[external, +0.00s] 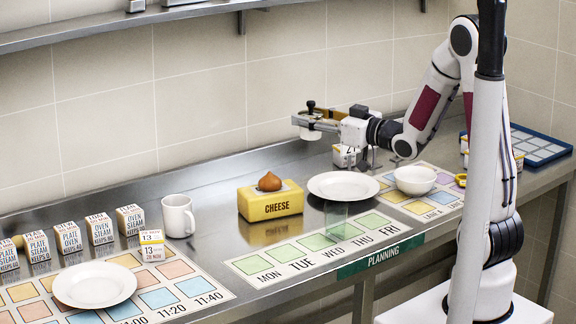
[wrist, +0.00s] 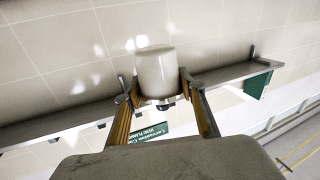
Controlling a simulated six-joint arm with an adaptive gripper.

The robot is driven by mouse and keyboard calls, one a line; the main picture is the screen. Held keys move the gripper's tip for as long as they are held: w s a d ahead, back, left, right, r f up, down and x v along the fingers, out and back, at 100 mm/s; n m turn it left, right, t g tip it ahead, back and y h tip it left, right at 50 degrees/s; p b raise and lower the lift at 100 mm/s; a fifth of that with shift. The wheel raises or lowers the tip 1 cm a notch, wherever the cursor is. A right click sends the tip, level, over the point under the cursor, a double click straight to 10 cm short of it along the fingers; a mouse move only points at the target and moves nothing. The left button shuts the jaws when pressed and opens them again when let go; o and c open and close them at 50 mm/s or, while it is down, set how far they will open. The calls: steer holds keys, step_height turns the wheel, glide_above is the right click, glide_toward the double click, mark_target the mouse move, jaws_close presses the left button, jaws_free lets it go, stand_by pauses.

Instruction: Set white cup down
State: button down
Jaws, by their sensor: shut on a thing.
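My gripper (external: 312,120) is shut on a small white cup (external: 310,134) and holds it in the air above the back of the steel counter, near the tiled wall. In the wrist view the white cup (wrist: 155,72) shows as a plain pale cylinder between the two fingers of my gripper (wrist: 158,92). Its handle, if it has one, does not show. A separate white mug (external: 177,216) with a handle stands upright on the counter at the left, well away from my gripper.
A white plate (external: 343,186) and a white bowl (external: 415,180) stand on the counter, with a yellow cheese block (external: 270,203) to their left. A clear green-tinted glass (external: 336,220) stands in front. Small label boxes (external: 345,156) are near my arm. A wall shelf (external: 160,18) runs above.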

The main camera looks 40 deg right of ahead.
steer(key=d+r+h, duration=0.1)
steer(key=r, duration=0.1)
steer(key=s+r+m+h, duration=0.1)
steer(key=r, duration=0.2)
steer(key=d+r+m+h, duration=0.1)
steer(key=r, duration=0.1)
steer(key=shift+s+d+r+t, duration=0.15)
steer(key=shift+d+r+t, duration=0.1)
steer(key=shift+d+t, duration=0.05)
steer(key=s+d+r+m+h, duration=0.1)
steer(key=s+r+h, duration=0.1)
steer(key=s+r, duration=0.2)
steer(key=shift+s+d+r+m+h, duration=0.3)
steer(key=shift+s+d+r, duration=0.1)
steer(key=shift+r, duration=1.45)
steer(key=shift+a, duration=0.15)
